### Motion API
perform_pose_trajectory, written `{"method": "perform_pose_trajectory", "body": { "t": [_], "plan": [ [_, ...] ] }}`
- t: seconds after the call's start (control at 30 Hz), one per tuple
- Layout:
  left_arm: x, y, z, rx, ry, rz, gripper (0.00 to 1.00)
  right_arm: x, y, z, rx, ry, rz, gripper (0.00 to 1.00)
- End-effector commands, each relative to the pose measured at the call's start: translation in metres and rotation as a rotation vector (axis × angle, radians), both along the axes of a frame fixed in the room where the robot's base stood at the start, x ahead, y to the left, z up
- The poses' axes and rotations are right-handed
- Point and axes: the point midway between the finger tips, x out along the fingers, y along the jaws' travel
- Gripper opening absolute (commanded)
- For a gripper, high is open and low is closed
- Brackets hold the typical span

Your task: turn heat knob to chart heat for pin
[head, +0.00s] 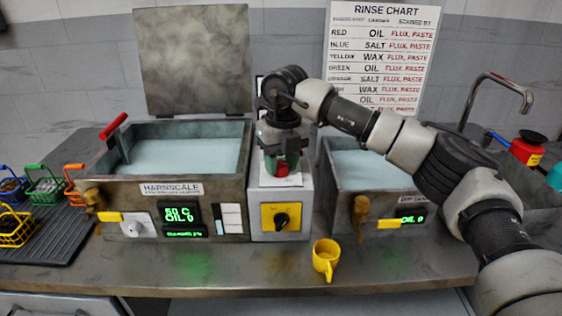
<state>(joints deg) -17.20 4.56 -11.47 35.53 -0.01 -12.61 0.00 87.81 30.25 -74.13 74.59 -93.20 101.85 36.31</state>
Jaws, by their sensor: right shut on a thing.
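Two dial-like knobs show: a pale round knob (133,228) on the front of the left tank (220,190), labelled HARNSCALE, and a black knob (281,219) on a yellow plate of the grey box between the tanks. I cannot tell which is the heat knob. My right gripper (284,165) points down over the top of the grey box, shut on a small red thing (283,167), mostly hidden by the fingers. It is apart from both knobs. My left gripper is out of view.
A rinse chart (382,55) hangs on the wall. A second tank (375,215) stands right, under my right arm. A yellow mug (326,258) stands at the counter's front. Coloured baskets (45,186) sit on a dark rack at left. A raised lid (193,60) stands behind the left tank.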

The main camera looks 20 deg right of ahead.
Motion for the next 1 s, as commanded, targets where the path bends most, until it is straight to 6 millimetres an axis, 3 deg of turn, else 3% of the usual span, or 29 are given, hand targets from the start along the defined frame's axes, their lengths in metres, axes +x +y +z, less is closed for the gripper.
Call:
{"method": "perform_pose_trajectory", "body": {
  "t": [0.27, 0.3, 0.47, 0.77, 1.0],
  "plan": [
    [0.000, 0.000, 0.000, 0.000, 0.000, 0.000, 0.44, 0.001, 0.000, 0.002, 0.003, -0.005, -0.001, 0.15],
    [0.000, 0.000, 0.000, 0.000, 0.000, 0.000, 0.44, 0.001, 0.000, 0.002, 0.003, -0.005, -0.001, 0.41],
    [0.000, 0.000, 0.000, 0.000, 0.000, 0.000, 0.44, 0.001, 0.000, 0.002, 0.002, -0.004, 0.000, 0.65],
    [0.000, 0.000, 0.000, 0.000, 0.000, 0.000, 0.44, 0.000, 0.000, 0.003, 0.001, -0.002, 0.001, 0.65],
    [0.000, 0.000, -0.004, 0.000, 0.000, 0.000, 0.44, 0.001, -0.002, 0.036, 0.001, -0.006, 0.001, 0.65]
  ]
}}
